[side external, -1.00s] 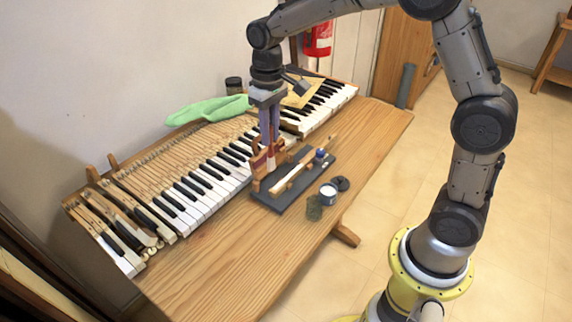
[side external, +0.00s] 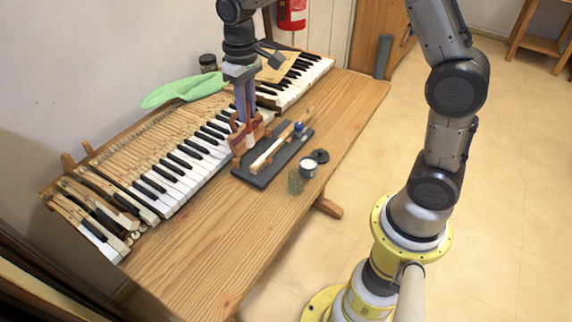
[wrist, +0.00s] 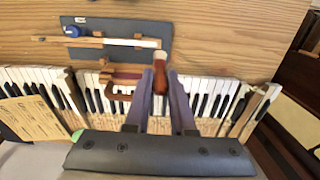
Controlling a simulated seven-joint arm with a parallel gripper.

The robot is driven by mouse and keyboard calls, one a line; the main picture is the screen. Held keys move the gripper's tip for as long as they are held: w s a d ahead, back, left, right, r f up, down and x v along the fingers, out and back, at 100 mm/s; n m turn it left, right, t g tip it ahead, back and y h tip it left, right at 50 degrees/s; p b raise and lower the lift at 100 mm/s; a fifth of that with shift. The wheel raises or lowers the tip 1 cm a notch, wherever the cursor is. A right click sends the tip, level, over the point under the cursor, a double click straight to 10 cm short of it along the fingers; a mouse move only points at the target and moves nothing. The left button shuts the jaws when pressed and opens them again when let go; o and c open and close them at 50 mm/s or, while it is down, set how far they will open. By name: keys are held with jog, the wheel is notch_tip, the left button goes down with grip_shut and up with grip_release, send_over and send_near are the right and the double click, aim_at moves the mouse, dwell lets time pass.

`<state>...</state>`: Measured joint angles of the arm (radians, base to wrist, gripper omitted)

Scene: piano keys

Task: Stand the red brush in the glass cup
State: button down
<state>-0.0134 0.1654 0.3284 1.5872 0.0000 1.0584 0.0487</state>
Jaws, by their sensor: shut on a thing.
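My gripper (side external: 248,122) points down over the inner edge of a dark tray, beside the keys. It is shut on the red brush; in the wrist view the brush's red-brown handle (wrist: 160,84) shows between the two fingers, with a pale part beyond it. In the side view the brush is partly hidden by the fingers and a reddish wooden rack. The glass cup (side external: 295,183) is small, see-through and greenish. It stands on the table in front of the tray, apart from my gripper. I cannot make out the cup in the wrist view.
The dark tray (side external: 258,180) bears a long pale wooden tool (side external: 268,153) and a blue item (side external: 299,128). A white jar (side external: 308,170) and dark lid (side external: 320,155) are close by the cup. The reddish rack (wrist: 122,84) is beside the brush. The front tabletop (side external: 205,240) is clear.

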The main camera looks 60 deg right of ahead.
jog(key=s+d+r, duration=0.2)
jog(key=s+d, duration=0.1)
jog(key=s, duration=0.9)
notch_tip(320, 180, down, 11)
jog(key=shift+w+a+f, duration=0.2)
jog(key=shift+a, duration=0.05)
dwell(0.5)
jog(key=c, duration=0.7)
grip_release()
notch_tip(320, 180, up, 14)
jog(key=shift+f, duration=0.1)
